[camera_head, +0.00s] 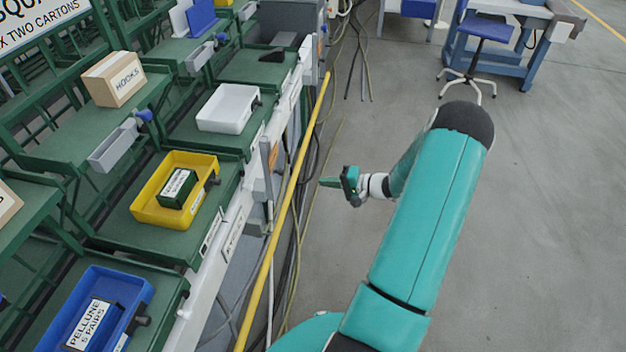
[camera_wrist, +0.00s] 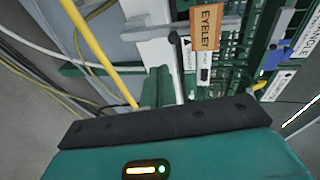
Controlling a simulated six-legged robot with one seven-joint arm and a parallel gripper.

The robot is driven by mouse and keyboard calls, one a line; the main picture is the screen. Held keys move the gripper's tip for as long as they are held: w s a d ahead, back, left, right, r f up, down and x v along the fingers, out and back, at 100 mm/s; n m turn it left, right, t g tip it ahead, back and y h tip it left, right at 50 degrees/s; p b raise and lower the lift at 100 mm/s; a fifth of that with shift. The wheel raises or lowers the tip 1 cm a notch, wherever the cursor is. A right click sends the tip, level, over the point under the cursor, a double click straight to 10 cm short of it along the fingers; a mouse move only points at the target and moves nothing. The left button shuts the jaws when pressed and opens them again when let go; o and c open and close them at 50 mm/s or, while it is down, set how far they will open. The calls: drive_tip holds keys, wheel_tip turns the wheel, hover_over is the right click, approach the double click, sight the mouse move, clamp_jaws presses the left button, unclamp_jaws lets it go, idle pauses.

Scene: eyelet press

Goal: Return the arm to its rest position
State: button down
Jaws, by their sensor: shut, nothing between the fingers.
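My gripper (camera_head: 329,182) shows in the head view at the end of my teal arm, its fingers shut and empty. It points left, towards the yellow rail (camera_head: 290,205), and hangs over the gap beside the bench without holding anything. My arm is bent, with its large elbow at the upper right over bare floor. In the wrist view, the teal and black gripper housing fills the bottom, and green fingertips (camera_wrist: 157,87) seem to show just beyond it.
Green shelving on the left holds a yellow tray (camera_head: 147,205), a white tray (camera_head: 229,108), a blue tray (camera_head: 137,292) and a HOOKS carton (camera_head: 114,79). Cables lie along the bench. An EYELET sign (camera_wrist: 205,28) is ahead. A blue stool (camera_head: 485,28) stands behind; floor at right is clear.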

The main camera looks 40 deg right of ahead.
drive_tip(key=s+a+r+n+g, duration=0.2)
drive_tip(key=a+r+n+g, duration=0.7)
drive_tip(key=a+r, duration=1.2)
drive_tip(key=s+a+r+n+t+h, duration=0.1)
drive_tip(key=s+a+r+n+h, duration=0.1)
drive_tip(key=s+a+r+h, duration=0.5)
drive_tip(key=s+a+r, duration=0.3)
drive_tip(key=s+a, duration=0.3)
drive_tip(key=s, duration=0.2)
drive_tip(key=shift+r+n, duration=0.3)
drive_tip(key=shift+r, duration=0.1)
